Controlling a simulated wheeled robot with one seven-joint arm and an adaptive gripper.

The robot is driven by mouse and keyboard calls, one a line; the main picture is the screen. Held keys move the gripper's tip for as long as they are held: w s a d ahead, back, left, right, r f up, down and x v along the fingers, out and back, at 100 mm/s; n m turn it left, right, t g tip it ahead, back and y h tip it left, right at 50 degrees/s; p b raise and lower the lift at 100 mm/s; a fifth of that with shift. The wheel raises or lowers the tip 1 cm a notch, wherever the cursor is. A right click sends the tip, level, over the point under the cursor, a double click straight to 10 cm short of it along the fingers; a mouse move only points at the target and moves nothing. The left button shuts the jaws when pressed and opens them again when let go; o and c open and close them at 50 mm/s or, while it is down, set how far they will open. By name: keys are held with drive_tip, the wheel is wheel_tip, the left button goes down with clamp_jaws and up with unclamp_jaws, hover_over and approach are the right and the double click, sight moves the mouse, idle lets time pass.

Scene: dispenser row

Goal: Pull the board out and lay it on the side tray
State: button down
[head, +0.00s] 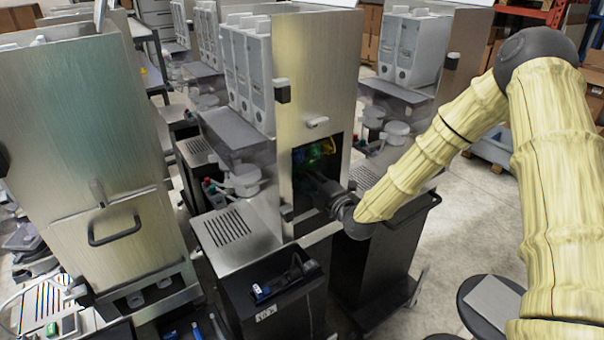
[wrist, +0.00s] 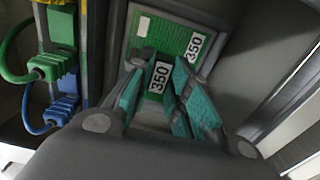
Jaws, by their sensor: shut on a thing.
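The green board (wrist: 172,36) sits inside the open bay of the middle dispenser, with white "350" labels and a white patch on it. My gripper (wrist: 160,82) has teal finger pads on either side of one label and is shut on the board's near part. In the head view, my gripper (head: 328,196) reaches into the dark bay (head: 303,160), and the board is hard to make out there. A grey flat plate on a round dark stand (head: 497,300) at the lower right may be the side tray.
Green (wrist: 48,66) and blue plugs (wrist: 62,110) with cables are left of the board, beside a yellow strip. A black tray (head: 262,272) holding small tools is in front of the dispenser. Another dispenser cabinet (head: 90,140) stands at left. Floor is open at right.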

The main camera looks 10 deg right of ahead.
drive_tip(key=shift+s+d, duration=0.15)
drive_tip(key=shift+s, duration=0.2)
idle(0.5)
drive_tip(key=shift+s+d, duration=0.25)
drive_tip(key=shift+s, duration=0.4)
idle(0.7)
drive_tip(key=shift+v, duration=1.4)
drive_tip(key=shift+x, duration=1.9)
drive_tip(key=shift+s, duration=0.2)
